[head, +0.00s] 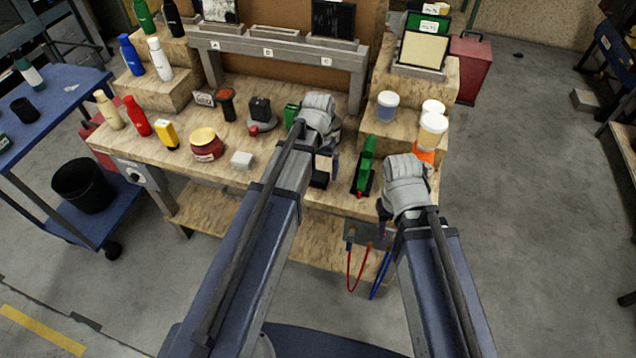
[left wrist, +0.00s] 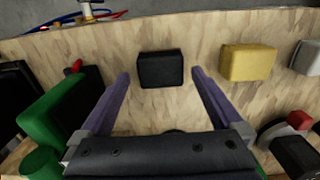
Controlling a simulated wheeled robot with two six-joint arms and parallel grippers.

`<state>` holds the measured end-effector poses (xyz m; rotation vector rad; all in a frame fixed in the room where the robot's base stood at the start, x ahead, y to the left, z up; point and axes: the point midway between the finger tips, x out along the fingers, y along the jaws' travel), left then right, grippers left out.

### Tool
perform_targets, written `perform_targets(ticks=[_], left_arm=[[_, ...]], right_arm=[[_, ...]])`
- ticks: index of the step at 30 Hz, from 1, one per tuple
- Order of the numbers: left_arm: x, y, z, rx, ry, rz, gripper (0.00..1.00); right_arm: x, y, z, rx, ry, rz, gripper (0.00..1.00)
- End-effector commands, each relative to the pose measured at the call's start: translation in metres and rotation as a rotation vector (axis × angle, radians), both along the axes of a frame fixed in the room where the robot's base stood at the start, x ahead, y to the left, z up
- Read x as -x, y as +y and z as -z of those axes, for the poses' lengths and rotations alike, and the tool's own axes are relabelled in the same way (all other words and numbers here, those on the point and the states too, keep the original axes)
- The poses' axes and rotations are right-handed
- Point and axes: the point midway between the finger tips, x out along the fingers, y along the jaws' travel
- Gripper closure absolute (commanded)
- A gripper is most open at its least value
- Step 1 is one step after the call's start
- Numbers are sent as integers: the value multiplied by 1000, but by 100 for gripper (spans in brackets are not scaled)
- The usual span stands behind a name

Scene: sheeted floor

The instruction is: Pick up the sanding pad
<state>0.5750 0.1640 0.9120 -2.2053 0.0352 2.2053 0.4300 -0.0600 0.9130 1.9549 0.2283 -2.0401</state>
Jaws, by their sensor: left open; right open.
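A black block (left wrist: 160,68), which I take to be the sanding pad, lies flat on the wooden bench near its front edge. It also shows in the head view (head: 319,180), partly hidden by my left gripper. My left gripper (head: 325,166) is open and points down above it. In the left wrist view the two purple fingers (left wrist: 160,75) appear on either side of the block, with a gap on both sides. My right gripper (head: 386,212) is open and empty near the bench's front right; its fingers are mostly hidden by its wrist.
A yellow block (left wrist: 248,62) and a pale block (head: 241,160) lie to one side of the black block. A green tool (head: 366,162) stands between my grippers. White-lidded tubs (head: 432,131) stand at the right. Red and blue cables (head: 357,272) hang off the front edge.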

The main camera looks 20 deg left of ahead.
Motion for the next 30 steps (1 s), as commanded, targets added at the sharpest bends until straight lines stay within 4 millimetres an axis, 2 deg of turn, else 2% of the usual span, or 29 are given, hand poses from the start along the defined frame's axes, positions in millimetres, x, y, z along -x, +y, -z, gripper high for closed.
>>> perform_targets(ticks=[1,6,15,30], left_arm=[[0,1,14,0,0,0,0],[0,1,29,0,0,0,0],[0,1,28,0,0,0,1],[0,1,28,0,0,0,57]], right_arm=[[0,0,14,0,0,0,50],[0,0,29,0,0,0,50],[0,0,28,0,0,0,50],[0,0,28,0,0,0,50]])
